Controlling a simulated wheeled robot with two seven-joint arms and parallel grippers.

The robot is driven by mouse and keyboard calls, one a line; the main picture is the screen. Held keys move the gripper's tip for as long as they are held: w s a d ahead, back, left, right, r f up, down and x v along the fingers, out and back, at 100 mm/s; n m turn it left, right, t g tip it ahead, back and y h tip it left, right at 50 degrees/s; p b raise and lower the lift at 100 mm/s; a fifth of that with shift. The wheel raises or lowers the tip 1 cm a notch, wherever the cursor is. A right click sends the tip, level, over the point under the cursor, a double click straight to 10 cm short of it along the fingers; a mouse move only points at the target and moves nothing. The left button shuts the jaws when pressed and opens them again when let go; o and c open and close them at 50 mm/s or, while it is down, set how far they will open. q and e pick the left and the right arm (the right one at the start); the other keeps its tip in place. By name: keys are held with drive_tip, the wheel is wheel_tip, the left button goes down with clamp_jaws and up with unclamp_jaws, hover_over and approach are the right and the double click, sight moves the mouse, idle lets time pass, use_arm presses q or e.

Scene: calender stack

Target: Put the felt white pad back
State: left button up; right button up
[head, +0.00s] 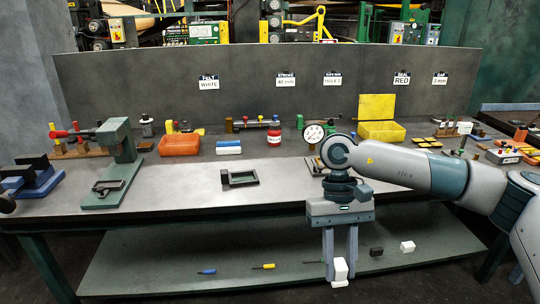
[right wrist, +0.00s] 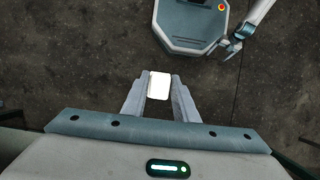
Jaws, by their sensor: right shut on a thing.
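My right gripper (head: 340,278) hangs in front of the bench's front edge, pointing down, in front of the lower shelf in the head view. It is shut on a small white pad (head: 340,268). In the right wrist view the white pad (right wrist: 159,84) sits between both fingers, with dark floor beyond it. Another white block (head: 407,247) and a dark block (head: 376,252) rest on the lower shelf to the right. A card (head: 208,82) on the back panel reads FELT WHITE. Part of another arm (right wrist: 236,42) shows in the right wrist view; its jaws are unclear.
Screwdrivers (head: 263,266) lie on the lower shelf.

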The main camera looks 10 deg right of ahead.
drive_tip(key=x, duration=2.1)
drive_tip(key=shift+s+r, duration=0.2)
drive_tip(key=shift+s, duration=0.1)
